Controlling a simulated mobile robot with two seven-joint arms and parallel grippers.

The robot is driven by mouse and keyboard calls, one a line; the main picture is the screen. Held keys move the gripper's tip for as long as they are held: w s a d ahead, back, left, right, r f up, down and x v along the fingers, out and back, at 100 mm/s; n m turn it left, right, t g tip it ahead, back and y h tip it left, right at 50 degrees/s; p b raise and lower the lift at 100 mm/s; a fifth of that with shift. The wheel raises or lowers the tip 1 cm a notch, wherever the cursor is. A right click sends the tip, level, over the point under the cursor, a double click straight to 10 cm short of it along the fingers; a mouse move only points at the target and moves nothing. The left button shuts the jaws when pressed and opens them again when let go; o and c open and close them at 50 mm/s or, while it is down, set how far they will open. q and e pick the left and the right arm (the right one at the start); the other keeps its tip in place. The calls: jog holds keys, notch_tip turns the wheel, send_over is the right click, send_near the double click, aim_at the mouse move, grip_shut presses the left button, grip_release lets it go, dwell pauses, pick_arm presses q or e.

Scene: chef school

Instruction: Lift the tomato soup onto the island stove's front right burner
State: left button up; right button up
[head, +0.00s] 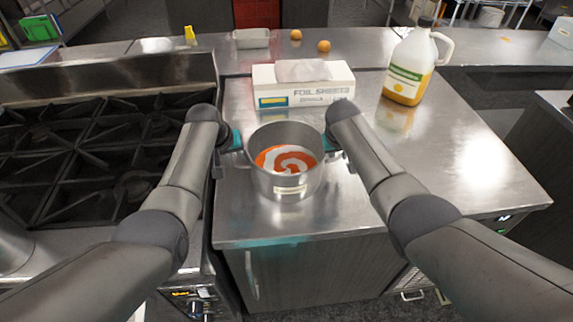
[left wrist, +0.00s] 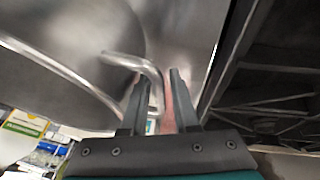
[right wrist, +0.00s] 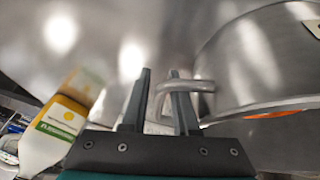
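The tomato soup is orange with a white swirl (head: 285,160) in a steel pot (head: 290,187), which appears to stand upright on the counter right of the stove. My left gripper (head: 238,148) is at the pot's left handle. In the left wrist view, its spread fingers (left wrist: 157,95) straddle that handle (left wrist: 140,64). My right gripper (head: 334,147) is at the right handle. In the right wrist view, its spread fingers (right wrist: 160,95) have the handle (right wrist: 190,86) between them. The stove (head: 90,150) is at the left with black grates; my left arm hides part of its right side.
A yellow jug (head: 408,68) is at the back right. A metal tray (head: 251,38) and two round orange-brown items (head: 324,46) are farther back. The counter (head: 450,180) is clear on the right.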

pick_arm(q)
jog(key=shift+w+f, duration=0.1)
jog(key=shift+f, duration=0.25)
pick_arm(e)
jog(key=shift+w+f, duration=0.15)
jog(key=shift+f, duration=0.2)
pick_arm(q)
grip_shut()
pick_arm(e)
grip_shut()
dwell(0.8)
pick_arm(q)
jog(key=shift+w+d+r, duration=0.1)
pick_arm(e)
jog(key=shift+w+r, duration=0.1)
